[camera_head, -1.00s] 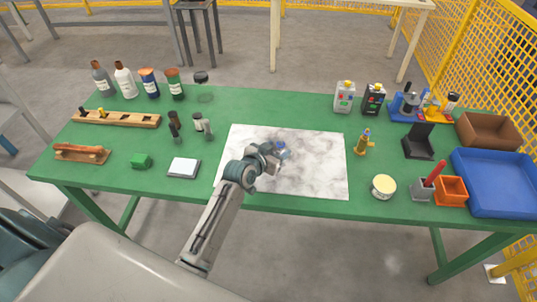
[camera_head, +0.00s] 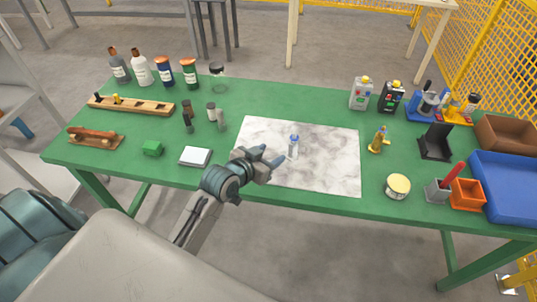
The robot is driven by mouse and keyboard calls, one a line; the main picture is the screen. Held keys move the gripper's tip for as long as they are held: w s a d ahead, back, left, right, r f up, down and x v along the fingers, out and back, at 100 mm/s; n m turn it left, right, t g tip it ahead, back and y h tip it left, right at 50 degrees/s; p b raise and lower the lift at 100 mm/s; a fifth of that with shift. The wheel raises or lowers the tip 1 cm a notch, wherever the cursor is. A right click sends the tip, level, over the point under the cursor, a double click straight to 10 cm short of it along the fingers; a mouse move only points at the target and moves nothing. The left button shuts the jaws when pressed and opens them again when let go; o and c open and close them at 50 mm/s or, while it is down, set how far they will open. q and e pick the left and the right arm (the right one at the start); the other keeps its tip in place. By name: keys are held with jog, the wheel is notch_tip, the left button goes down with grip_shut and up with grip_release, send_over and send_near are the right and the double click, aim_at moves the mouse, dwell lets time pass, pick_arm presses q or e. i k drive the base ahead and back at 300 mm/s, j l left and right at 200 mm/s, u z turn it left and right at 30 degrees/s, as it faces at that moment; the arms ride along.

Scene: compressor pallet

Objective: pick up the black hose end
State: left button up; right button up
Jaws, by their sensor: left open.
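I see no thing that is clearly a black hose end. Small dark cylindrical pieces (camera_head: 187,118) stand on the green table left of the white marbled sheet, beside grey cylindrical pieces (camera_head: 220,121); I cannot tell whether one is the hose end. My left gripper (camera_head: 272,158) is open and empty over the left part of the sheet (camera_head: 325,170). My right gripper is not in view.
Several bottles (camera_head: 165,72) stand at the back left, near a wooden rack (camera_head: 131,105). A round tin (camera_head: 397,186), an orange box (camera_head: 467,194) and a blue tray (camera_head: 505,190) are at right.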

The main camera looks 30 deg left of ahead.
aim_at(189, 125)
jog(key=u, duration=1.5)
